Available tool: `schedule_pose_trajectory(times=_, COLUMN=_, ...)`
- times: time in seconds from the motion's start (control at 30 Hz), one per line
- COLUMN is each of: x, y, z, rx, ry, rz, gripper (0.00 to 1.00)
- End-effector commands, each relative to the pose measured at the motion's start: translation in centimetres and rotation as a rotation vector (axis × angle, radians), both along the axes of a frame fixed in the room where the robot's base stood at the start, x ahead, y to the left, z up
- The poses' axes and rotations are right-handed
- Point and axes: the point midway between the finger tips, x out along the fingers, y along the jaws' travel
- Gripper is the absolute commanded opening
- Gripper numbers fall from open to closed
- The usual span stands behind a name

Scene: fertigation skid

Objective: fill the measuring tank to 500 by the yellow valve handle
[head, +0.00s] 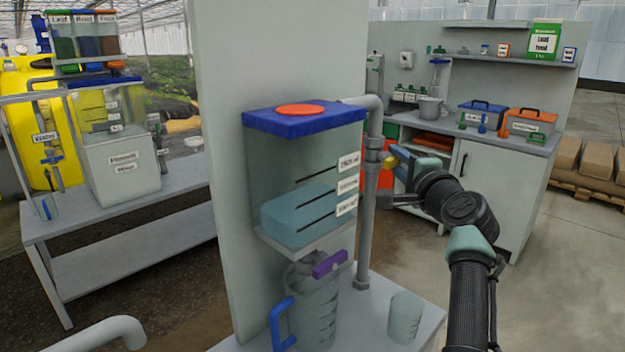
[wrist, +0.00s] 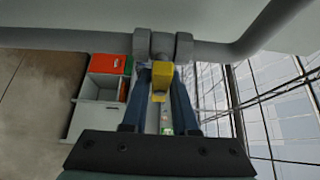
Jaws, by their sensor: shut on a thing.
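The measuring tank (head: 258,160) is a clear box with a blue lid and an orange-red disc on top, fixed to a grey panel. Pale blue liquid (head: 290,218) stands in its lower part, near the middle of three black marks. The labels beside the marks are too small to read surely. The yellow valve handle (wrist: 160,77) hangs from a grey pipe fitting in the wrist view. My gripper (wrist: 161,98) is shut on this handle, one dark finger on each side. In the head view my gripper (head: 400,165) is beside the grey pipe, largely hiding the handle.
A purple handle (head: 329,263) is under the tank, above a clear jug (head: 312,305) with a blue grip. A clear cup (head: 404,318) stands to the right. The vertical grey pipe (head: 366,225) runs close to my gripper. A workbench (head: 510,140) stands behind my arm.

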Motion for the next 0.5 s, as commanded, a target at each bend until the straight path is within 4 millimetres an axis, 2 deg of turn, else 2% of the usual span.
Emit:
schedule_pose_trajectory(times=0.17, x=0.03, y=-0.03, z=-0.78, rx=-0.03, ry=-0.032, rz=0.0, gripper=0.0)
schedule_pose_trajectory(times=0.5, x=0.02, y=-0.02, z=-0.8, rx=-0.134, ry=-0.137, rz=0.0, gripper=0.0)
